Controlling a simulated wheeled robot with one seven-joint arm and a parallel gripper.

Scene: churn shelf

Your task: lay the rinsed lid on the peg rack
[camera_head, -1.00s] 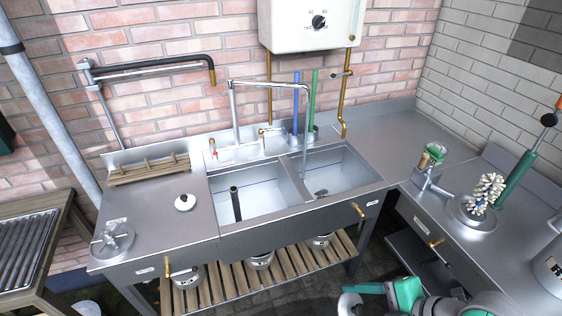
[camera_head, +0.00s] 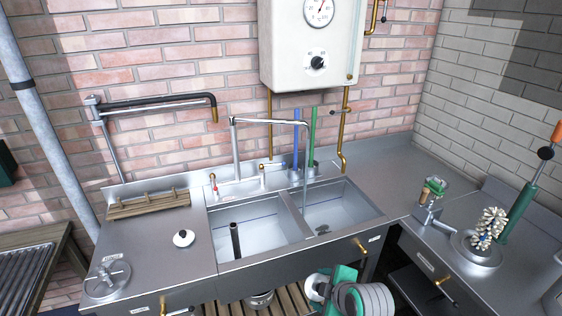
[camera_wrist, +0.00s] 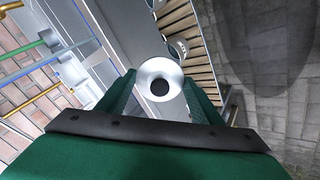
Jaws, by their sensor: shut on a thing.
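My gripper (camera_wrist: 160,96) is shut on a round pale metal lid with a dark centre (camera_wrist: 175,70), which sits between the green fingertips in the wrist view. In the head view the lid (camera_head: 313,287) shows partly, beside my green gripper at the bottom, in front of the sink cabinet. The wooden peg rack (camera_head: 148,206) stands at the back of the left counter, far to the left of my gripper and apart from it. Several short pegs rise from its slats. I cannot tell whether the lid is wet.
The double sink (camera_head: 262,245) has a tall faucet (camera_head: 236,150). A jointed pipe arm (camera_head: 150,101) hangs above the rack. The counter between has bare room.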

